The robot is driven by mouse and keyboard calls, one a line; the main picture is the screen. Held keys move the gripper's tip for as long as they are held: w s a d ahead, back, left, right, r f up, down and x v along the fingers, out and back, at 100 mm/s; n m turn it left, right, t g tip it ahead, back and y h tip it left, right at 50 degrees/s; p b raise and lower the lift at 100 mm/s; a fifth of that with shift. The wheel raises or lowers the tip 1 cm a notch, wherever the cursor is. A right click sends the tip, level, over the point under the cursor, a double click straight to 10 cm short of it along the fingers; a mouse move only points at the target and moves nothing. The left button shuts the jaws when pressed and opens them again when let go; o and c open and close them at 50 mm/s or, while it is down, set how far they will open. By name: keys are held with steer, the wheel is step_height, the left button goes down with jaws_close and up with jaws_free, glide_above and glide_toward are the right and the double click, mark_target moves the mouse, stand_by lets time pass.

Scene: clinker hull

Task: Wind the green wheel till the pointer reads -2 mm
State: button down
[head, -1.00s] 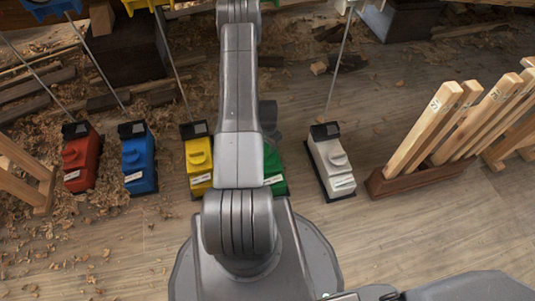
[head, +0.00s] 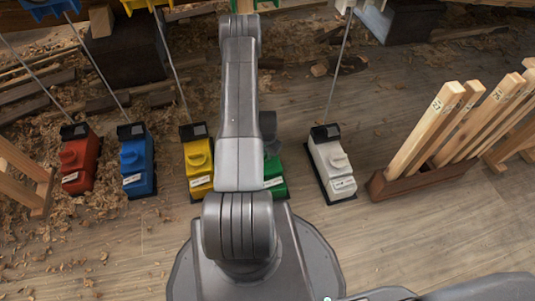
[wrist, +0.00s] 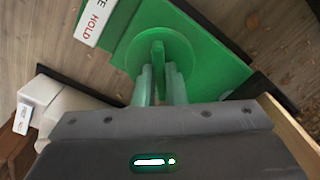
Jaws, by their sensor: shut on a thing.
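The green box (head: 276,177) stands on the floor, mostly hidden behind my arm in the head view. In the wrist view the green box (wrist: 215,60) fills the upper middle, with a white label (wrist: 97,20) partly reading "HOLD". The round green wheel (wrist: 128,48) on it has a raised fin (wrist: 157,52). My gripper (wrist: 160,82) is shut on this fin, one finger on each side. No pointer or millimetre scale of the green box can be made out in either view.
A yellow box (head: 198,165) stands left of the green one, a white box (head: 330,168) right. Blue (head: 137,165) and red (head: 78,163) boxes stand further left. Thin rods rise from several boxes. A rack (head: 425,177) of wooden sticks stands at right. Wood shavings litter the left floor.

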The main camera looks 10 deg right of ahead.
steer(key=m+b, duration=0.1)
steer(key=m, duration=0.2)
steer(key=shift+f+b, duration=0.1)
steer(key=shift+b, duration=0.25)
steer(key=m+b, duration=0.1)
steer(key=m, duration=0.2)
steer(key=shift+m, duration=0.3)
steer(key=m+b, duration=0.1)
steer(key=m, duration=0.2)
steer(key=shift+m+b, duration=0.3)
steer(key=shift+b, duration=0.05)
steer(key=shift+m+b, duration=0.45)
steer(key=shift+m, duration=1.35)
steer(key=c, duration=1.5)
jaws_free()
